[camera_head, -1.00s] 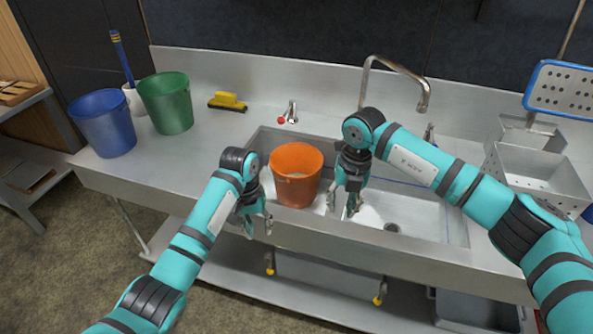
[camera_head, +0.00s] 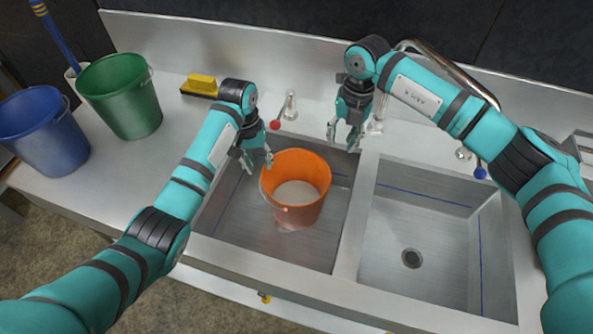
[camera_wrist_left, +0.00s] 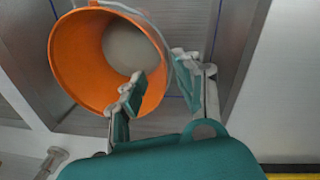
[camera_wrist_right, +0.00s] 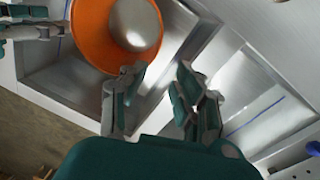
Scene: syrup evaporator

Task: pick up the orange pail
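The orange pail (camera_head: 296,213) stands upright in the left sink basin (camera_head: 235,232), with pale content or a pale bottom showing inside. My left gripper (camera_head: 257,162) is open and empty at the pail's back left rim. In the left wrist view, one fingertip overlaps the pail (camera_wrist_left: 72,62) and the other lies outside its rim; contact cannot be told. The pail's thin grey handle (camera_wrist_left: 135,14) hangs along the rim there. My right gripper (camera_head: 344,136) is open and empty, behind and right of the pail. The right wrist view shows the pail (camera_wrist_right: 90,38) beyond its fingers.
An empty right basin (camera_head: 415,225) lies across a divider. A tap (camera_head: 291,106) and a curved faucet (camera_head: 460,72) stand at the back. A blue bucket (camera_head: 42,132), a green bucket (camera_head: 120,96) and a yellow brush (camera_head: 200,84) stand on the left counter.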

